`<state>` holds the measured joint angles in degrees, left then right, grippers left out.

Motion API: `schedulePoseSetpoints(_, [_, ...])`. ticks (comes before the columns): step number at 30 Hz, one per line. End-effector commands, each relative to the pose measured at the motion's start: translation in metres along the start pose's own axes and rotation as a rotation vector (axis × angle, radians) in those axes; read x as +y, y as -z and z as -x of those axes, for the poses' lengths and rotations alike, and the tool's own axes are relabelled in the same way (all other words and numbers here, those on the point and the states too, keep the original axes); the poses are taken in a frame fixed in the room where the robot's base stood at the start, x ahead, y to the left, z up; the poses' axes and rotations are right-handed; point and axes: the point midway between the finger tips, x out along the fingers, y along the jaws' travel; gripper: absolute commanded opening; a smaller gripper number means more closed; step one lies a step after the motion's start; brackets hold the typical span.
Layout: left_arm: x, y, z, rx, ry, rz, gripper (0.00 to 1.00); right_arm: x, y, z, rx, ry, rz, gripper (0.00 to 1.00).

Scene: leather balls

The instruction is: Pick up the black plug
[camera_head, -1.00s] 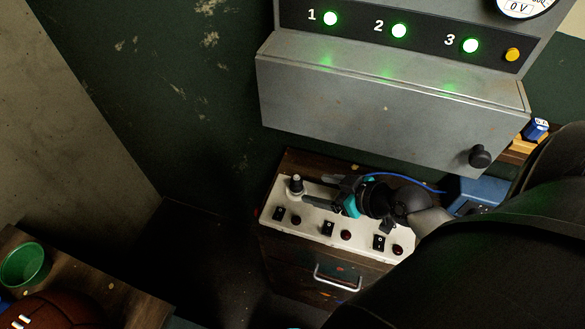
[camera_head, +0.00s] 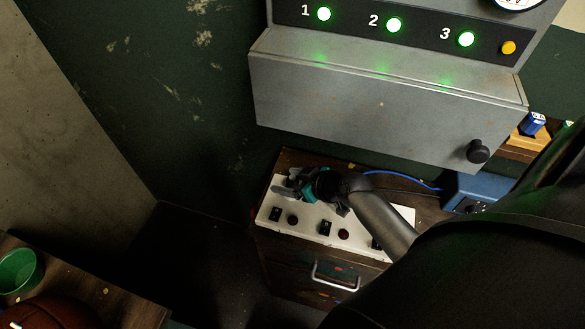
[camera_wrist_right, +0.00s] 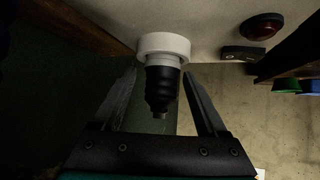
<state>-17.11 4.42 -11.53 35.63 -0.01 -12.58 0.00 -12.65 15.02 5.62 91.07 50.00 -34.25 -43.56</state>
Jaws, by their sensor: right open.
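The black plug (camera_wrist_right: 162,88) stands out from a round white socket (camera_wrist_right: 163,46) in the right wrist view. My right gripper (camera_wrist_right: 159,76) is open, with one finger on each side of the plug. Small gaps show between the fingers and the plug. In the head view my right gripper (camera_head: 285,185) is over the far left end of a white switch panel (camera_head: 309,213). There the gripper mostly hides the plug. My left gripper is not in view.
The panel carries black switches and red lamps and sits on a wooden cabinet with a metal handle (camera_head: 335,280). A grey metal box (camera_head: 380,105) with green lights hangs above. A blue box (camera_head: 480,190) with a cable stands right. A green bowl (camera_head: 20,272) is lower left.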

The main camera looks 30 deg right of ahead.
Motion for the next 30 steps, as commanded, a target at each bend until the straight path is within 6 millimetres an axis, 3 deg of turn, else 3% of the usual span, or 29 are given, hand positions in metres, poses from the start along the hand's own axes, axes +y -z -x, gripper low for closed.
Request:
schedulePoseSetpoints(4, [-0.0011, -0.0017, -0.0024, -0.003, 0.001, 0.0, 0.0, -0.0002, -0.0004, -0.0128, 0.0, 0.0, -0.001, 0.75])
schedulePoseSetpoints(13, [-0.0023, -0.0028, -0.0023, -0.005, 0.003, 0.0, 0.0, -0.0005, -0.0003, -0.0146, 0.0, 0.0, 0.001, 0.74])
schedulePoseSetpoints(30, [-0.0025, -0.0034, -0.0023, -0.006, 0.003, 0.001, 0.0, -0.0002, -0.0005, -0.0143, -0.001, 0.0, 0.001, 0.1])
